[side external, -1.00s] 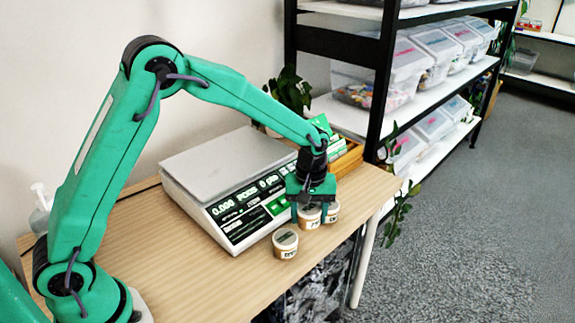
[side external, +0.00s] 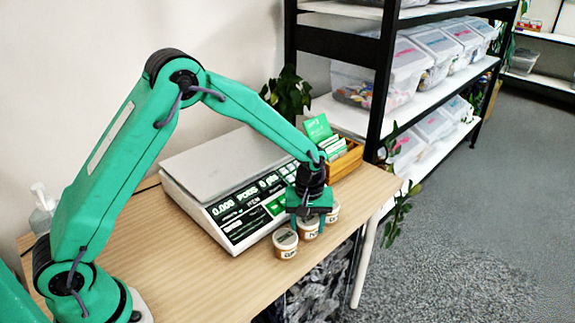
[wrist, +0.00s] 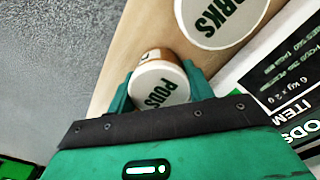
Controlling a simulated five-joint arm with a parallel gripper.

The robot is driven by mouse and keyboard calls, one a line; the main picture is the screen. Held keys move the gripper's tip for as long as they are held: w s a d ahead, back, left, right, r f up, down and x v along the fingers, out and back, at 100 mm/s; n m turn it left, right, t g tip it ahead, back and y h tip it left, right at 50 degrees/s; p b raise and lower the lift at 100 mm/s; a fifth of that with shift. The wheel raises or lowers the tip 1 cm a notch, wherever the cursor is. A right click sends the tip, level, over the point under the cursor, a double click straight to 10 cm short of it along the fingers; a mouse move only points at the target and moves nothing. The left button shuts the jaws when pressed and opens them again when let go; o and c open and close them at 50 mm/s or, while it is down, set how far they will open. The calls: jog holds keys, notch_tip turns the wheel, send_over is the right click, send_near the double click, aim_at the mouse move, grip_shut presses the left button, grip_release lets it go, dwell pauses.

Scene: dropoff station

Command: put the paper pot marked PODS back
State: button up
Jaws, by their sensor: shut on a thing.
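The paper pot marked PODS (wrist: 158,85), with a white lid and brown side, is between the fingers of my gripper (wrist: 160,88) in the wrist view. My gripper is shut on it. In the side view my gripper (side external: 309,222) points down at the front edge of the table, with the middle pot (side external: 308,230) between its fingers, at about table level. I cannot tell whether it touches the table.
Similar pots stand close on either side, at the front left (side external: 285,243) and right (side external: 333,213). A scale (side external: 215,180) stands just behind. A wooden box of green packets (side external: 345,158) is at the back right. The table (side external: 190,275) is clear at the front left.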

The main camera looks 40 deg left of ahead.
jog(key=shift+f, duration=0.1)
jog(key=o, duration=1.2)
notch_tip(320, 180, up, 12)
jog(key=shift+f, duration=0.1)
jog(key=shift+r, duration=0.3)
